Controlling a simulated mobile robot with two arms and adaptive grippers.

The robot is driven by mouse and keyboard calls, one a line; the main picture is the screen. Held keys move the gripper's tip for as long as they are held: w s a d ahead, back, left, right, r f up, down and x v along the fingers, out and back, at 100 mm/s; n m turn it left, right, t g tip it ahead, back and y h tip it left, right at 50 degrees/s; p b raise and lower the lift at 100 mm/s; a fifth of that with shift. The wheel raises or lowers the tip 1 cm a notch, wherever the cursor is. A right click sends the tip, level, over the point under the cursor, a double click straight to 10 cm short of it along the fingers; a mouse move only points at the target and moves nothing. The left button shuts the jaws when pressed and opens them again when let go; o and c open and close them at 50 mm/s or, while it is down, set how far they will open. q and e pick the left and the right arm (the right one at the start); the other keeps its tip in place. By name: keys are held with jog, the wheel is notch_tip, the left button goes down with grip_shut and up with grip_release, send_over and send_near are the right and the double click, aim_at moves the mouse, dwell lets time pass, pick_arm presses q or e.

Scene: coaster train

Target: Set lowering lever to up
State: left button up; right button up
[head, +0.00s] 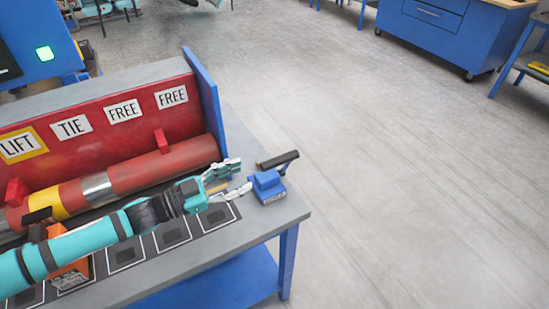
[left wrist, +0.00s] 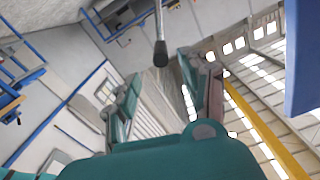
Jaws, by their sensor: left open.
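A small lever unit with a blue base (head: 267,186) stands at the right end of the workbench. Its black handle (head: 278,159) sticks up above the base, with the grip lying across toward the upper right; no label is readable on it. My left gripper (head: 231,179) is just left of the base, its fingers spread and pointing right, with nothing held. In the left wrist view, a thin grey rod with a black end (left wrist: 160,52) hangs down from the top between the open fingers (left wrist: 160,95); I cannot tell if it is the lever. My right gripper is not in view.
A red panel (head: 90,128) with LIFT, TIE and FREE signs stands behind a red, yellow and silver cylinder (head: 165,165). A blue end plate (head: 203,95) rises behind the gripper. An orange block (head: 70,272) sits under my left arm. Floor right of the bench is clear.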

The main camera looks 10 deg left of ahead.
aim_at(274, 162)
pick_arm(q)
jog(key=p+x, duration=0.1)
jog(key=x, duration=0.6)
jog(key=shift+w+d+r, duration=0.15)
jog(key=shift+p+x, duration=0.3)
jog(key=shift+x, duration=0.7)
jog(key=shift+w+d, duration=0.15)
jog(key=shift+w, duration=0.1)
jog(key=shift+d, duration=0.15)
grip_shut()
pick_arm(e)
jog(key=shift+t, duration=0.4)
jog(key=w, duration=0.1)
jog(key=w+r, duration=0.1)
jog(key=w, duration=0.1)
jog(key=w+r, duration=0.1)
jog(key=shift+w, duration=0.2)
